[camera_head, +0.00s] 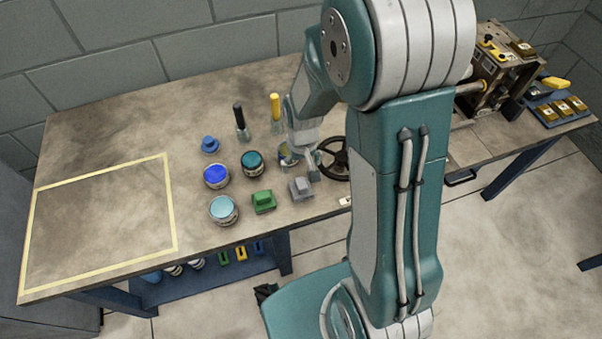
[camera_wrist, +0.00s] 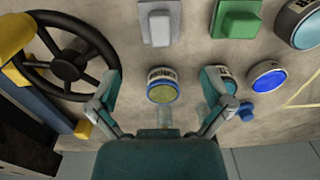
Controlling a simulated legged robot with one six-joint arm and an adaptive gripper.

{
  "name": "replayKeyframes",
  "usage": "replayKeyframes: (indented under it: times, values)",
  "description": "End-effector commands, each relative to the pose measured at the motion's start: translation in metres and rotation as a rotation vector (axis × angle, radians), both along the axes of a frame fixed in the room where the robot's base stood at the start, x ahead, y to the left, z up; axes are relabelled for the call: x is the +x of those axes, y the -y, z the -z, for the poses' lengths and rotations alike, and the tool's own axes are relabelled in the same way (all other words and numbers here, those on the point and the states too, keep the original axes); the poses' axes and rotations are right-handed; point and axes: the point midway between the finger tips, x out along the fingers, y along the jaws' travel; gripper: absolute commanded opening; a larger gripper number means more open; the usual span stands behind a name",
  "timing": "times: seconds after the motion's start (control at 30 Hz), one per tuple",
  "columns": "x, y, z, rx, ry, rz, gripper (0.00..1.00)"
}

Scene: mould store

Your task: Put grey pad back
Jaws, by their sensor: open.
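The grey pad (camera_head: 301,188), a small block with a raised grip, lies on the bench near its front edge, right of a green pad (camera_head: 263,202). In the wrist view the grey pad (camera_wrist: 158,24) is at the top centre, beyond the fingertips, with the green pad (camera_wrist: 238,19) to its right. My gripper (camera_head: 303,150) is low over the bench, behind the grey pad and apart from it. In the wrist view my gripper (camera_wrist: 160,82) is open, with an olive-topped tin (camera_wrist: 162,86) showing between its fingers. I cannot tell whether the fingers touch that tin.
Blue and teal tins (camera_head: 217,176) and a blue pad (camera_head: 210,145) stand to the left. A black handwheel (camera_head: 334,160) is close on the right. A yellow-taped rectangle (camera_head: 172,205) at the bench's left is empty. Black and yellow-handled tools (camera_head: 275,107) stand behind.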

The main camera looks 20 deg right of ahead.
Motion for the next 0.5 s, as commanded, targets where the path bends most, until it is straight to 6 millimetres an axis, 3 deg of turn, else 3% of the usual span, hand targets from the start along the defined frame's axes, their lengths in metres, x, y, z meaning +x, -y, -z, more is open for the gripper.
replayKeyframes:
  times: [0.17, 0.27, 0.5]
  values:
    - [0.000, 0.000, -0.013, 0.000, 0.005, 0.000, 1.00]
    - [-0.002, 0.000, -0.031, -0.001, 0.031, 0.000, 1.00]
    - [-0.020, -0.001, -0.109, -0.004, 0.156, 0.000, 1.00]
